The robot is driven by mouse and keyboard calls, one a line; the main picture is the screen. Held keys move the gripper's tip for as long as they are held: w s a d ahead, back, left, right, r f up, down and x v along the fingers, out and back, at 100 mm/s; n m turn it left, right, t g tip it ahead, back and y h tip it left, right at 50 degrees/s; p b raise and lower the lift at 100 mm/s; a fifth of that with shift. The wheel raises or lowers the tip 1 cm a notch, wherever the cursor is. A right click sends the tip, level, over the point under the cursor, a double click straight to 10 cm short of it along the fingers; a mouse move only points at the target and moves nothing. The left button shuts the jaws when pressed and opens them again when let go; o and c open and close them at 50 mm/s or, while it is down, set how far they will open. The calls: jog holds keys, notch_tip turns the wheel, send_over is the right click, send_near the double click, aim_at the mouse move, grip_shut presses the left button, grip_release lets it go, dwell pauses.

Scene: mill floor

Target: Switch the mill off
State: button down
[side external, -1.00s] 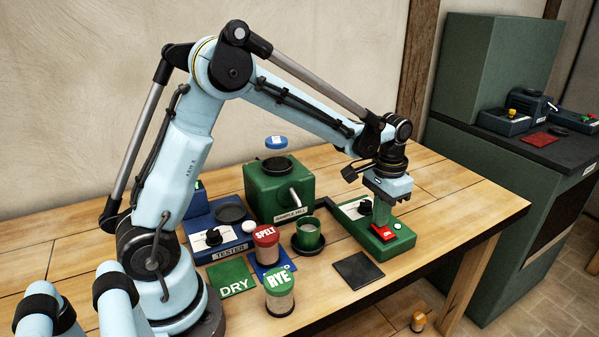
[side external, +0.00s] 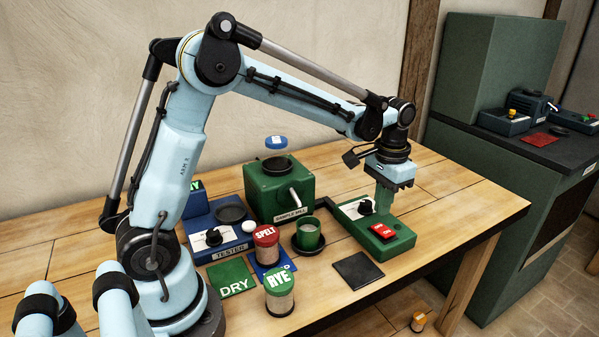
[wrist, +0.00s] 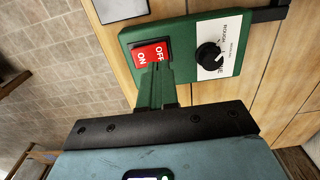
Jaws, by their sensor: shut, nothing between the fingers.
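The green control panel (side external: 402,243) lies on the bench beside the sample mill (side external: 266,197). I cannot tell which side is pressed down. A black dial (side external: 365,207) on a white plate sits on the same panel. My gripper (side external: 384,210) is shut and empty, its green fingers pointing down just above the panel by the switch. In the wrist view the fingertips (wrist: 157,66) appear close to the OFF half.
A green cup (side external: 307,237) stands on a dark saucer left of the panel. The SPELT jar (side external: 266,247), RYE jar (side external: 279,293) and blue tester (side external: 226,245) stand further left. A dark square plate (side external: 358,270) lies in front. The bench is clear right of the panel.

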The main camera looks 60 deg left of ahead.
jog(key=shift+r, duration=1.75)
jog(key=t, duration=0.4)
send_near(378, 227)
jog(key=s+r, duration=0.4)
jog(key=r, duration=0.1)
jog(key=s+d+f+t, duration=0.1)
jog(key=s+f+t, duration=0.1)
jog(key=s, duration=0.5)
jog(key=shift+d+f+t, duration=0.25)
jog(key=shift+t, duration=0.25)
jog(key=shift+s, duration=0.15)
